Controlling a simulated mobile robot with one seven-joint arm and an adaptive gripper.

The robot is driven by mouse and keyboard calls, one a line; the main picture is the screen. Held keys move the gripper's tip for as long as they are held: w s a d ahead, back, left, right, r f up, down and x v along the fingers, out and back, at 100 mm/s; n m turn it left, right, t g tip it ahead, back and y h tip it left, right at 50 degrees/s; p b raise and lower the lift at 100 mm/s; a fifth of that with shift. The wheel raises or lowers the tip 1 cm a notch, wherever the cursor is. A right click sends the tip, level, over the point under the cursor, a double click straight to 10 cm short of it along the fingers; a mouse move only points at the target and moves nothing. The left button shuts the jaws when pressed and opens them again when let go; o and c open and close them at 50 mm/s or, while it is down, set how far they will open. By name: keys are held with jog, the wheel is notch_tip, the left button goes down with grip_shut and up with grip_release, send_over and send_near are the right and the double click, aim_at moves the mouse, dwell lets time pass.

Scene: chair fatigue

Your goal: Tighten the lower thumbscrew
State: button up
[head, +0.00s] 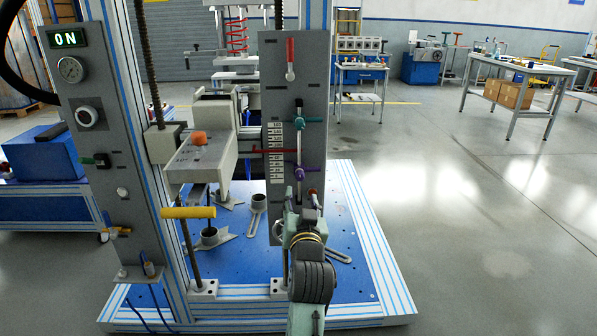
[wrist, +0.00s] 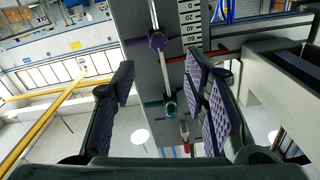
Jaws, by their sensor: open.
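Two thumbscrews sit on a vertical rod on the grey panel. The lower one in the head view is purple (head: 300,173); the upper one is teal (head: 299,120). In the wrist view the purple thumbscrew (wrist: 157,41) lies beyond my fingertips, roughly between them, and the teal one (wrist: 171,107) shows lower in that picture, between the fingers. My gripper (head: 305,200) is just below the purple thumbscrew in the head view. It is open and empty, its padded fingers spread in the wrist view (wrist: 160,75). No contact with the purple thumbscrew is visible.
The panel carries a numbered scale (head: 275,150), a red pointer (head: 265,151) and a red-handled lever (head: 290,58). A grey block with an orange knob (head: 199,138) and a yellow handle (head: 187,212) stand to the left. The floor at right is clear.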

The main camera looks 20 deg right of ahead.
aim_at(300, 178)
jog(key=p+x, duration=0.2)
jog(key=x, duration=0.8)
jog(key=shift+w+d, duration=0.25)
jog(key=shift+w, duration=0.05)
jog(key=shift+c, duration=0.2)
grip_shut()
